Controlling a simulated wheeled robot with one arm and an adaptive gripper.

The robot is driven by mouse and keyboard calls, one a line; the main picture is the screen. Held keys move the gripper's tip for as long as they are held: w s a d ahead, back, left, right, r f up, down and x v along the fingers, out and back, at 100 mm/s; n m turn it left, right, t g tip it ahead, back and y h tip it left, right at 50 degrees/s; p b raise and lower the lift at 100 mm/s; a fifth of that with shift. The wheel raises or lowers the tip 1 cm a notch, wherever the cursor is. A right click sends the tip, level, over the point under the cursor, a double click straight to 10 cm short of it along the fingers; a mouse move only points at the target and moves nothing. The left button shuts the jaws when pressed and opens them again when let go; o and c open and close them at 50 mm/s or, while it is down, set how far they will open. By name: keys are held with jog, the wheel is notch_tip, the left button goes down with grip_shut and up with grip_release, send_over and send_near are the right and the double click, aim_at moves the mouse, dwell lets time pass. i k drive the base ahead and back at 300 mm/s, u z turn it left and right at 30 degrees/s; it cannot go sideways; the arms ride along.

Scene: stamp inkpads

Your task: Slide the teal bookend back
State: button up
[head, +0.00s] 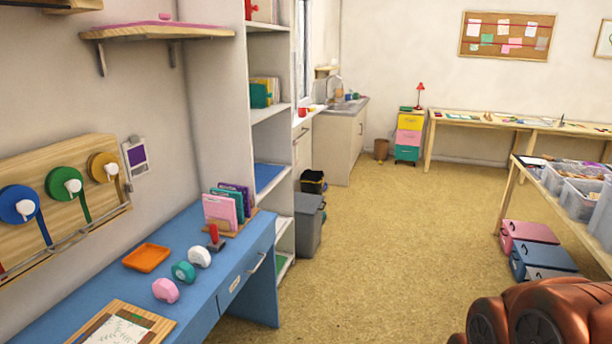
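A teal block-like piece (259,95), which looks like the teal bookend, stands upright on a middle shelf of the tall white shelf unit (240,150). It is near the shelf's left side, and a short row of books (273,90) with yellow and green spines stands right beside it. I cannot tell whether it touches the books. My gripper cannot be made out. A copper-coloured rounded part at the lower right looks like my own arm, far from the shelf unit.
A blue desk (262,232) in front of the unit carries an orange tray (146,257), tape dispensers, a red-handled stamp (214,236) and upright pads. A grey bin (308,222) stands beside the unit. Open floor (390,250) lies to the right, up to a table with clear bins.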

aim_at(258, 94)
jog(key=i, duration=3.45)
jog(key=u, duration=1.15)
